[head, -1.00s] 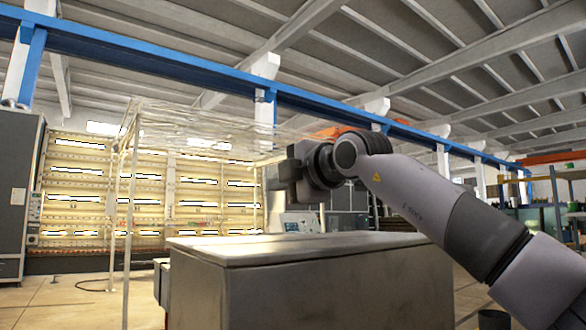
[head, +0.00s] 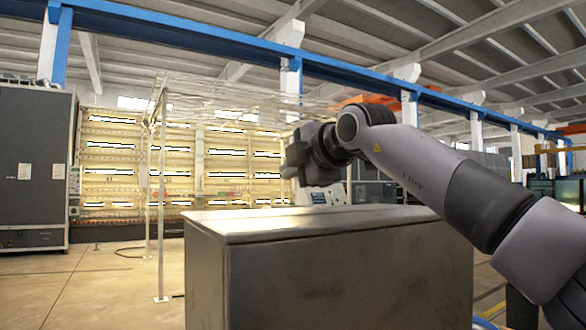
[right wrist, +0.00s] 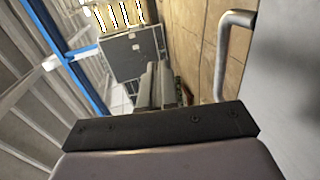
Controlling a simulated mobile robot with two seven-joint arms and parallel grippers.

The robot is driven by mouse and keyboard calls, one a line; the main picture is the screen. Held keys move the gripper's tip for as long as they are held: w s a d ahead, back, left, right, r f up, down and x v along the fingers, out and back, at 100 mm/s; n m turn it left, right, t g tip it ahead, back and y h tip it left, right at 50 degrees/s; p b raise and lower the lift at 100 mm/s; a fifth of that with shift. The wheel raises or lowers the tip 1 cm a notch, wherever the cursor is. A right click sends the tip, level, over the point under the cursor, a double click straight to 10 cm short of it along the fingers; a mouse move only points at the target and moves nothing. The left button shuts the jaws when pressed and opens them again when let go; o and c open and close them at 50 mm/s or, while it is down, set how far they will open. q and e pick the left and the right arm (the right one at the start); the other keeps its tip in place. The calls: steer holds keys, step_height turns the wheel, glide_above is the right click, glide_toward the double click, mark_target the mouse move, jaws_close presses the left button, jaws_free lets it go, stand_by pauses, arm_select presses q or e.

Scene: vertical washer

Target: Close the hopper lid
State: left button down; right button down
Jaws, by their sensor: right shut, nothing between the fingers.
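The hopper lid (head: 310,219) looks like the flat, pale metal top of a large grey metal box (head: 340,280) in the head view. It lies level on the box, and I see no gap from this side. My right gripper (head: 293,166) is above the lid's far edge, apart from it in the picture, with its fingers partly hidden by the wrist. The right wrist view shows its fingers (right wrist: 158,84) shut and empty. A bent silver handle (right wrist: 222,55) stands on a light grey surface at the right there; I cannot tell whether it belongs to the lid. My left gripper is out of view.
A dark cabinet (head: 38,165) stands at the far left. A thin transparent-topped frame (head: 160,200) stands behind the box. A lit shelf wall (head: 125,165) is at the back.

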mark_target(313, 208)
steer(key=b+v, duration=0.5)
steer(key=v, duration=0.1)
steer(key=shift+f, duration=0.1)
steer(key=shift+s+d, duration=0.2)
steer(key=shift+s, duration=0.1)
steer(key=shift+s+d+r+b, duration=0.1)
steer(key=shift+s+r+b, duration=0.1)
steer(key=shift+r+b, duration=0.1)
